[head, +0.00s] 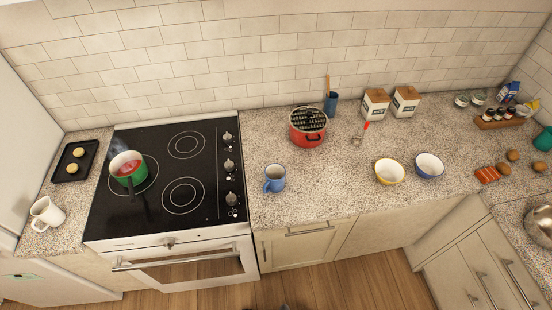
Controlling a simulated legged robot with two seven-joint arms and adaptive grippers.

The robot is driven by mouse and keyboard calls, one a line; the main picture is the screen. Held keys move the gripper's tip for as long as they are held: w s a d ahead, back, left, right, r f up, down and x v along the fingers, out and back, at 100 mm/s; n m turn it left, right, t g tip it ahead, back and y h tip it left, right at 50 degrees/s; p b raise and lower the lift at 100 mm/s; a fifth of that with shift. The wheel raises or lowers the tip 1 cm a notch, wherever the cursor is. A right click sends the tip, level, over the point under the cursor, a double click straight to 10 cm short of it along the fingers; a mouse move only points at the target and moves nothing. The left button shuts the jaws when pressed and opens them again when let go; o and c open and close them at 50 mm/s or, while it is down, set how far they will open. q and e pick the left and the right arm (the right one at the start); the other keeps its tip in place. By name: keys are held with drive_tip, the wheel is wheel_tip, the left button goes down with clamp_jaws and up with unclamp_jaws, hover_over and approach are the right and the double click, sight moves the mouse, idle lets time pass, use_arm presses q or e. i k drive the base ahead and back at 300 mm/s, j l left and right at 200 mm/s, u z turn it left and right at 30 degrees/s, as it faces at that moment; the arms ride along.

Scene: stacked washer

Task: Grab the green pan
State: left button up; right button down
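The green pan (127,179) stands upright on the left part of the black stovetop, on the rear-left burner ring. It has a green outer wall, a pale rim and red contents. Its dark handle points toward the front edge of the stove. Neither of my grippers is in view, and nothing touches the pan.
The stove (150,215) has knobs along its right side. A black tray (67,173) with two round pieces and a white mug (46,213) stand left of it. A blue mug (274,179) and red pot (308,137) stand right. Two bowls (389,177) sit farther right.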

sight(129, 181)
drive_tip(key=u, duration=1.6)
